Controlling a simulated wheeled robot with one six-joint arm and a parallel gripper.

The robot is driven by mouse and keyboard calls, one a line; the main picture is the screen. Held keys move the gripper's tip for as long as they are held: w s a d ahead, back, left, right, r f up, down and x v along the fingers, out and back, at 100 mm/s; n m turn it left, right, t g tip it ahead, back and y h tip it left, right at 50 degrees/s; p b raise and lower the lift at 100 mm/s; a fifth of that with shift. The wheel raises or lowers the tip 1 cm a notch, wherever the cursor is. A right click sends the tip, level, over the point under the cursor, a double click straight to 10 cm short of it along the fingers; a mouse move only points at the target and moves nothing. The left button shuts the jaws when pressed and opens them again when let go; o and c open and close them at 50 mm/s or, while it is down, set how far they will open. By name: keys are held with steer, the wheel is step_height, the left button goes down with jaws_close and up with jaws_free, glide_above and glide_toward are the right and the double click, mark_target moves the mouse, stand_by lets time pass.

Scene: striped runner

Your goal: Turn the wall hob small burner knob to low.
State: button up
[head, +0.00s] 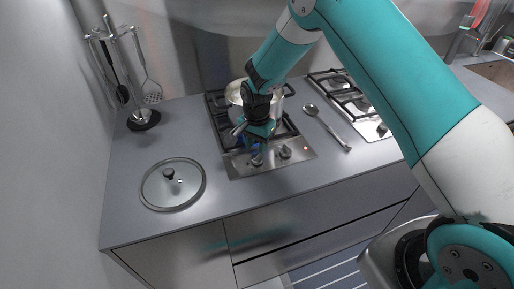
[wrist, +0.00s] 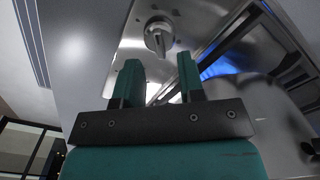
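The wall hob (head: 239,168) is the left steel hob, with two knobs on its front strip. The left knob (head: 257,158) is just below my gripper (head: 259,138), and the right knob (head: 285,152) is a little to the right. In the wrist view one knob (wrist: 158,36) is ahead of my gripper (wrist: 158,75), roughly in line with the gap between the fingers. The fingers are apart with nothing between them and do not touch the knob. Which knob this is, I cannot tell. A blue flame glow (wrist: 215,66) shows beside it.
A pot (head: 236,92) stands on the wall hob's back part, partly behind my arm. A glass lid (head: 172,184) lies on the counter at left, near a utensil stand (head: 143,118). A spoon (head: 328,128) lies between the two hobs. A second hob (head: 366,122) is at right.

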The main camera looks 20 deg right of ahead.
mark_target(257, 155)
steer(key=shift+f+p, duration=0.3)
steer(key=shift+f, duration=1.55)
jaws_close()
steer(key=n+b, duration=0.3)
steer(key=shift+f+n, duration=0.1)
steer(key=shift+n, duration=0.3)
steer(key=n+b, duration=0.2)
steer(key=n, duration=0.4)
steer(key=shift+b, duration=0.35)
